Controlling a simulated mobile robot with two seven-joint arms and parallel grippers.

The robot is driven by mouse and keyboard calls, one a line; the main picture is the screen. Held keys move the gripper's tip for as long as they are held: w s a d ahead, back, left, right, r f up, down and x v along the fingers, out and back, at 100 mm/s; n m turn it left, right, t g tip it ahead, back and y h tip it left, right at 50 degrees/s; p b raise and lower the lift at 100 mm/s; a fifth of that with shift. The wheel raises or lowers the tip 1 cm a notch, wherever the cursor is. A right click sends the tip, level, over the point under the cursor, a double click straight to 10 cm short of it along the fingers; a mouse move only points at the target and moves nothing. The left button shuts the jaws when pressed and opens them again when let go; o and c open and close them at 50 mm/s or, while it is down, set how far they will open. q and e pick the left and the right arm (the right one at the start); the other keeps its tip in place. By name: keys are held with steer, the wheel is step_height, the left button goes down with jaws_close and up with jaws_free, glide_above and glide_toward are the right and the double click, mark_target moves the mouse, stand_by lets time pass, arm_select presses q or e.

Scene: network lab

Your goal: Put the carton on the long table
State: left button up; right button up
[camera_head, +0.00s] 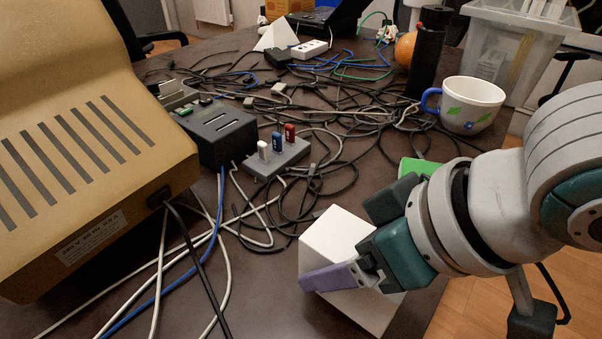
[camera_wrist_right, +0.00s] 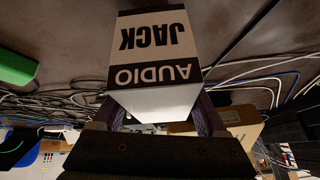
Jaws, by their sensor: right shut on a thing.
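The carton (camera_head: 335,236) is a white box in the head view, near the right front edge of the dark table (camera_head: 282,222). In the right wrist view the carton (camera_wrist_right: 155,62) shows a tan and black face with upside-down "AUDIO JACK" lettering. My right gripper (camera_head: 348,247) is shut on the carton, with a purple finger on its near side. The fingers (camera_wrist_right: 158,112) also show on both sides of it in the wrist view. Whether the carton's underside touches the table is hidden. My left gripper is not in view.
A tan monitor casing (camera_head: 80,130) fills the left. Tangled cables (camera_head: 330,115), a grey block with USB sticks (camera_head: 277,158) and a black box (camera_head: 218,135) crowd the table. A mug (camera_head: 472,104) and green object (camera_head: 420,167) lie beyond my gripper.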

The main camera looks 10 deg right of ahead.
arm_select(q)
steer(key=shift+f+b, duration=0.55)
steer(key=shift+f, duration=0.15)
arm_select(e)
step_height(320, 180, down, 3)
steer(key=shift+f, duration=0.1)
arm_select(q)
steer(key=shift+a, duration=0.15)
arm_select(e)
steer(key=shift+f, duration=0.2)
steer(key=shift+f, duration=0.1)
steer(key=o, duration=1.5)
steer(key=shift+c, duration=0.2)
